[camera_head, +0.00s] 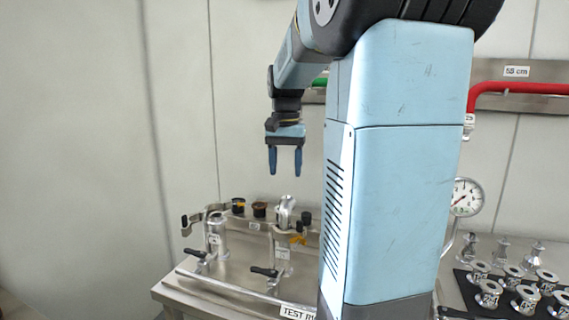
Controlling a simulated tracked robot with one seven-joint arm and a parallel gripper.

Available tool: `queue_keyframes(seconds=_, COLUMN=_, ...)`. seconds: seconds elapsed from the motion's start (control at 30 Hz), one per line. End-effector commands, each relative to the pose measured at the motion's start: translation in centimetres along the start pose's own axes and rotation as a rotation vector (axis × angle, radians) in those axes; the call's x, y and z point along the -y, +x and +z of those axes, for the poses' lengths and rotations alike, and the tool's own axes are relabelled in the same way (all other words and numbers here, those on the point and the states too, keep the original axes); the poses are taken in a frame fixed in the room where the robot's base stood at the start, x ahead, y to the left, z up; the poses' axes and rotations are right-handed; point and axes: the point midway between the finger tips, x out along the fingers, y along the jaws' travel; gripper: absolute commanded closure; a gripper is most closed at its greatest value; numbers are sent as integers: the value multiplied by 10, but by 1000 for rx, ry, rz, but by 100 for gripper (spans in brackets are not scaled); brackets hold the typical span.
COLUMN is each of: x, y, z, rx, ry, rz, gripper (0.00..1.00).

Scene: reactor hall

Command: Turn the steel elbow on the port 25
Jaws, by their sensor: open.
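My gripper (285,172) is open and empty, with its two blue fingers pointing down. It is above the steel bench, clear of the fittings below it. A shiny steel elbow (286,210) appears to sit on top of the right-hand port (281,248), below the gripper. A second port (216,240) with a steel body stands to the left. Small labels are on the ports, but I cannot read the number 25 on either. My arm hides the bench to the right of the right-hand port.
Black-handled levers (264,271) and a front rail (225,287) are on the bench (180,292). Dark caps (260,209) stand behind the ports. A red pipe (520,88), a gauge (466,197) and several steel flanged fittings (487,292) are at right. The space around my gripper looks clear.

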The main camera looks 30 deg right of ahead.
Motion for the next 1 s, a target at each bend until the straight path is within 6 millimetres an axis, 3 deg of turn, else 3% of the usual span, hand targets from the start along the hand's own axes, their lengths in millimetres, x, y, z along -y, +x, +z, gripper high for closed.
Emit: queue_keyframes(seconds=1.0, x=0, y=82, z=1, rx=1, ry=-2, rz=0, gripper=43)
